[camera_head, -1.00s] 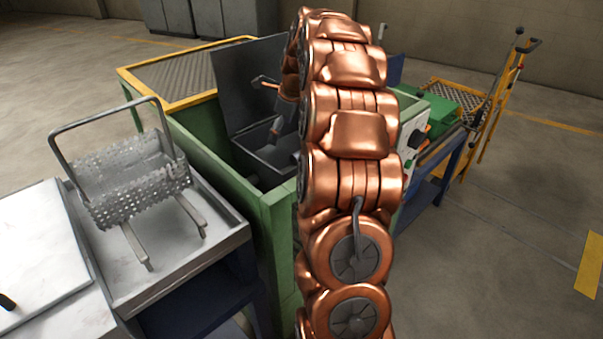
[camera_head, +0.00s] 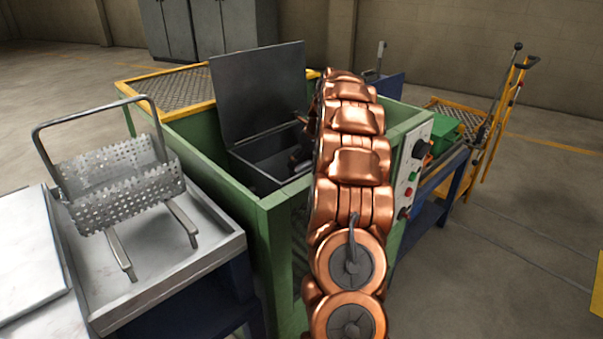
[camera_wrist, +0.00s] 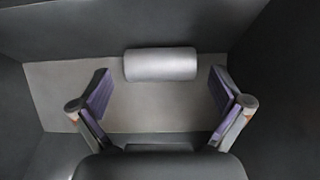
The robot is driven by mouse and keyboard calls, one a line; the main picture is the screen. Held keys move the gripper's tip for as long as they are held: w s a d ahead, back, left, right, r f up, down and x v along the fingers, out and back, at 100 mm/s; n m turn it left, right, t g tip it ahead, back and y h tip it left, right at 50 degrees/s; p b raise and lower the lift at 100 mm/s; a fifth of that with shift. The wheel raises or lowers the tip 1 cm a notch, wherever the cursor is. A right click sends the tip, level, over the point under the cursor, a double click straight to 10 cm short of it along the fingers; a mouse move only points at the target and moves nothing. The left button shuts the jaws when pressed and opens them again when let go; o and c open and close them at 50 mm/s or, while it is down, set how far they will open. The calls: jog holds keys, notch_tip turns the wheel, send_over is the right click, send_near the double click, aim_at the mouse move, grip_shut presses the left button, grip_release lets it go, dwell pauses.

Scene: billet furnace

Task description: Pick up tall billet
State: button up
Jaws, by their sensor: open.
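A light grey metal cylinder, apparently the tall billet (camera_wrist: 160,65), lies on its side across the floor of the dark chamber in the wrist view. My gripper (camera_wrist: 164,88) is open, its two purple-padded fingers spread to the left and right. The billet lies a little beyond the fingertips, roughly centred between them, and does not appear to be held. In the head view the open dark chamber (camera_head: 262,170) sits in the green furnace (camera_head: 270,225), and my arm reaches into it. The billet and fingers are hidden there.
Dark chamber walls (camera_wrist: 275,70) stand close on both sides and behind the billet. The raised lid (camera_head: 258,92) stands at the chamber's back. A perforated basket (camera_head: 125,195) rests on a metal tray (camera_head: 205,240) at left. A control panel (camera_head: 411,172) is right of my arm.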

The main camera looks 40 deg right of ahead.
jog(key=x, duration=0.2)
jog(key=shift+w+f, duration=0.15)
jog(key=shift+f, duration=0.15)
jog(key=c, duration=1.7)
